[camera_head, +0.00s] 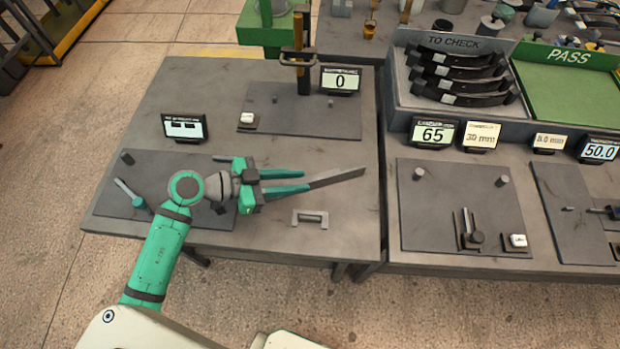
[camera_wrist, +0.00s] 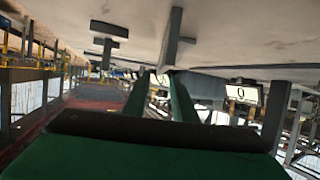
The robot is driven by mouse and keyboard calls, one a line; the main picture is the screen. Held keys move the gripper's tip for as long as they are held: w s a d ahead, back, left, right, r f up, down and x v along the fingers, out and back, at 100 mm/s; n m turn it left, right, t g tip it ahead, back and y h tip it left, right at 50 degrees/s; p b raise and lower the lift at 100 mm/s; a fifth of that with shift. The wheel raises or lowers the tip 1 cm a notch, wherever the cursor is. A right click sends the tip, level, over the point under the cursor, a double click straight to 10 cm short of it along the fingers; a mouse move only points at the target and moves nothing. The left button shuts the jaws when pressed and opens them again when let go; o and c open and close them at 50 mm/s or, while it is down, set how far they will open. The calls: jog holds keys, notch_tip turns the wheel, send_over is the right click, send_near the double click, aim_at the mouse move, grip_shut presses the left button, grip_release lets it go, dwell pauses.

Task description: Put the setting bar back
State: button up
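The setting bar (camera_head: 340,177) is a long flat grey bar with a slanted end. It points right from my gripper (camera_head: 306,181), toward the right edge of the left table. My gripper's green fingers are closed around its near end, and that end is hidden between them. In the wrist view the bar (camera_wrist: 173,38) runs out from between the fingertips (camera_wrist: 163,75). I cannot tell whether the bar touches the table top. A small grey bracket (camera_head: 310,217) stands on the table just in front of the bar, with nothing on it.
Behind the gripper, a plate (camera_head: 300,118) carries an upright post and a display reading 0 (camera_head: 340,80). Another plate (camera_head: 150,180) lies under my arm at the left. The right bench holds a TO CHECK rack (camera_head: 400,90) of dark leaf springs and a green PASS tray (camera_head: 565,95).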

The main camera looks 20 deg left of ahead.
jog(key=v, duration=0.5)
jog(key=shift+s+a, duration=0.15)
jog(key=shift+a, duration=0.05)
jog(key=shift+s+a+r, duration=0.1)
jog(key=shift+s, duration=0.1)
